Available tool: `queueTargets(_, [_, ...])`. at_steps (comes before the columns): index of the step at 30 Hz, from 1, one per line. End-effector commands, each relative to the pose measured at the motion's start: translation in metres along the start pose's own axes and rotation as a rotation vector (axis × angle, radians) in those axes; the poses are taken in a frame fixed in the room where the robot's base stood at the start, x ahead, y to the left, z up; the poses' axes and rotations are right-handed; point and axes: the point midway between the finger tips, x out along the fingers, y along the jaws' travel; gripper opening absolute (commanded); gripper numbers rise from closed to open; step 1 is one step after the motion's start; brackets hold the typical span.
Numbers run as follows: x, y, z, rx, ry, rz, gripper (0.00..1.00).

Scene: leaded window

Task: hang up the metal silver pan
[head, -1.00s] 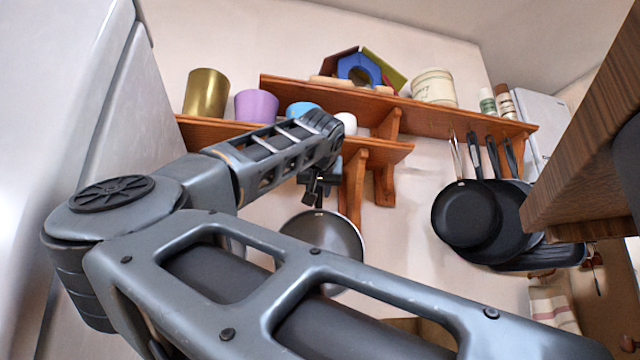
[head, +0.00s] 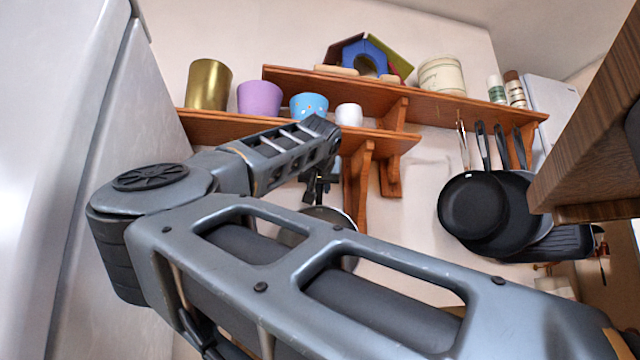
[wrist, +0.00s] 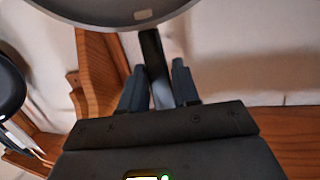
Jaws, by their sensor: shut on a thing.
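My gripper (head: 318,188) hangs below the left shelf and is shut on the dark handle (wrist: 152,50) of the silver-grey pan. The pan (head: 330,214) hangs under the gripper in the head view, and my arm link hides most of it. In the wrist view the pan's rounded edge (wrist: 110,14) shows at the top, with the handle running between the two fingers. Black pans (head: 472,205) hang by their handles under the right end of the long shelf.
The long shelf (head: 440,104) and the lower shelf (head: 225,130) have wooden brackets (head: 358,185) close to the right of my gripper. Pots, cups and a toy house stand on the shelves. A wooden cabinet (head: 590,130) juts in at right. Bare wall lies between the brackets and the black pans.

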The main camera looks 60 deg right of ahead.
Motion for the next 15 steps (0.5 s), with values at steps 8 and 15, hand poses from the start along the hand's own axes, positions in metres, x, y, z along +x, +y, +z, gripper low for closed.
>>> queueTargets(8, [0.012,0.000,-0.004,0.000,0.003,0.000,0.00])
queueTargets(15, [0.025,0.002,-0.005,0.000,0.002,0.000,0.00])
